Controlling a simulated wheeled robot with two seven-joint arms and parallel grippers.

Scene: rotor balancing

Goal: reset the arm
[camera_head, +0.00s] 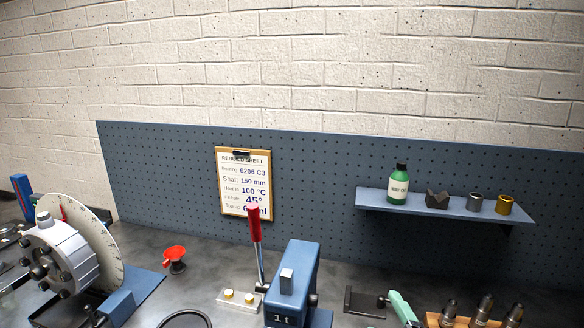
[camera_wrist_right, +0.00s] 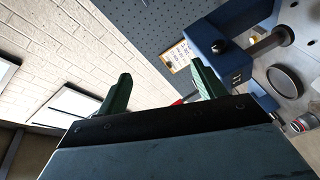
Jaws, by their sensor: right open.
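My right gripper (camera_wrist_right: 164,84) shows in the right wrist view. Its two dark green fingers stand wide apart with nothing between them. It is tilted up toward the brick wall and the pegboard, apart from the bench things. The blue press (camera_wrist_right: 240,40) is to the right of its fingers, and a bit of the red handle (camera_wrist_right: 178,102) shows between them, farther off. In the head view the press (camera_head: 293,278) stands at the bottom middle, with its red-gripped lever (camera_head: 254,225) upright. My left gripper is in neither view.
A white rotor (camera_head: 62,258) with a graduated disc stands at the left. A clipboard sheet (camera_head: 243,182) hangs on the pegboard (camera_head: 160,170). A shelf (camera_head: 440,208) holds a green bottle (camera_head: 398,185). A wooden tool rack (camera_head: 435,320) is at bottom right.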

